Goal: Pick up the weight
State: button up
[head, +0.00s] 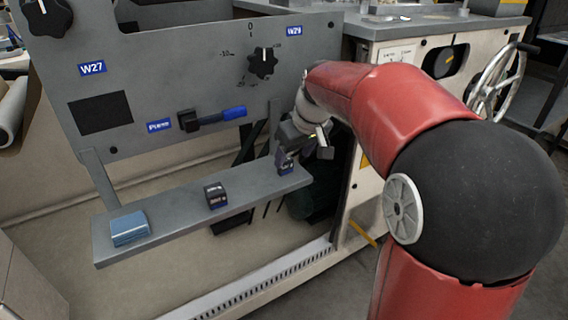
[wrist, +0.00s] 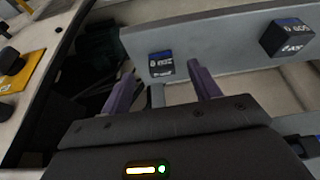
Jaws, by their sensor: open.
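A small dark block with a blue top band and white print (wrist: 161,64), seemingly a weight, is at the right end of the grey shelf (head: 170,217). A similar dark block (head: 216,195) stands mid-shelf and also shows at the upper right of the wrist view (wrist: 287,38). My gripper (head: 286,160) is over the shelf's right end. In the wrist view my gripper (wrist: 159,72) is open, its purple fingers either side of the first block in the picture. I cannot tell whether they touch it. In the head view my gripper largely hides that block.
A blue block (head: 130,228) lies at the shelf's left end. Above the shelf is a grey panel with a blue-handled lever (head: 222,116) and a black knob (head: 263,63). A handwheel (head: 496,80) is at the right. The shelf between the blocks is clear.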

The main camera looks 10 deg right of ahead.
aim_at(286, 160)
jog(key=shift+w+a, duration=0.2)
jog(key=shift+w, duration=0.3)
jog(key=x, duration=0.5)
jog(key=shift+w+a, duration=0.15)
jog(key=shift+w, duration=0.2)
jog(key=c, duration=1.2)
